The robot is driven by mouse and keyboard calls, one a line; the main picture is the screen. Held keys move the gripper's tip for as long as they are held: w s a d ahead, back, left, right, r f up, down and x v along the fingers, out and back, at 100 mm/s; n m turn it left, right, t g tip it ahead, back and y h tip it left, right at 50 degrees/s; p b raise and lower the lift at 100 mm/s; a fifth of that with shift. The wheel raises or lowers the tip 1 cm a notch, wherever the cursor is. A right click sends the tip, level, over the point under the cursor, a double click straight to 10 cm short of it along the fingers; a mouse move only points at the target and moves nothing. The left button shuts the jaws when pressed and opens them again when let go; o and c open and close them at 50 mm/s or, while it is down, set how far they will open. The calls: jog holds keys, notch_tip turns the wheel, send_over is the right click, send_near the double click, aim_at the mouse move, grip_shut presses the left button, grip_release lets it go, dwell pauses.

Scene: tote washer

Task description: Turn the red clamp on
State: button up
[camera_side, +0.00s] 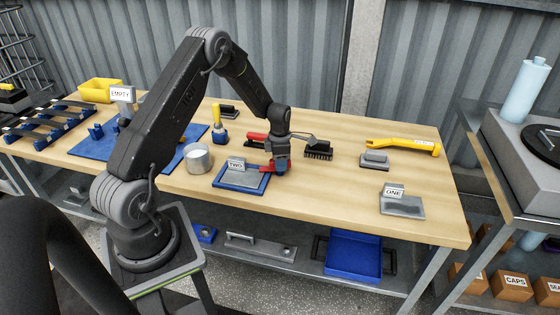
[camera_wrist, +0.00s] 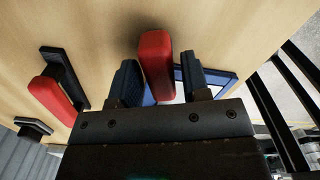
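A red clamp handle (camera_side: 267,167) shows in the side view at the right edge of the blue-framed plate (camera_side: 226,184) labelled TWO. My gripper (camera_side: 281,170) is lowered right beside it and partly hides it. In the wrist view the red handle (camera_wrist: 156,58) stands up between the two dark fingers of my gripper (camera_wrist: 158,80). The fingers are apart, with a visible gap on the right side of the handle. The clamp's lower part is hidden by my gripper.
A second red handle (camera_side: 257,138) with a black part lies behind my gripper, also at left in the wrist view (camera_wrist: 50,100). A black brush (camera_side: 319,151) is close on the right. A metal cup (camera_side: 198,158) stands left. A plate labelled ONE (camera_side: 403,207) lies right, with clear table between.

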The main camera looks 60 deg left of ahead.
jog(key=shift+o, duration=0.8)
notch_tip(320, 180, up, 14)
jog(key=s+d+r+m+t, duration=0.1)
jog(key=s+d+r+m, duration=0.3)
jog(key=d+r+m, duration=0.35)
jog(key=s+d+r+m+t, duration=0.2)
jog(key=s+d+r+m, duration=0.2)
jog(key=d+r+m, duration=0.35)
jog(key=s+d+r+m+t, duration=0.1)
jog(key=s+d+m+t, duration=0.1)
jog(key=s+d+m, duration=0.8)
jog(key=s+m, duration=0.4)
jog(key=m, duration=0.2)
jog(key=shift+s+d+r+t, duration=0.2)
jog(key=shift+s+r+t, duration=0.1)
jog(key=shift+s, duration=0.1)
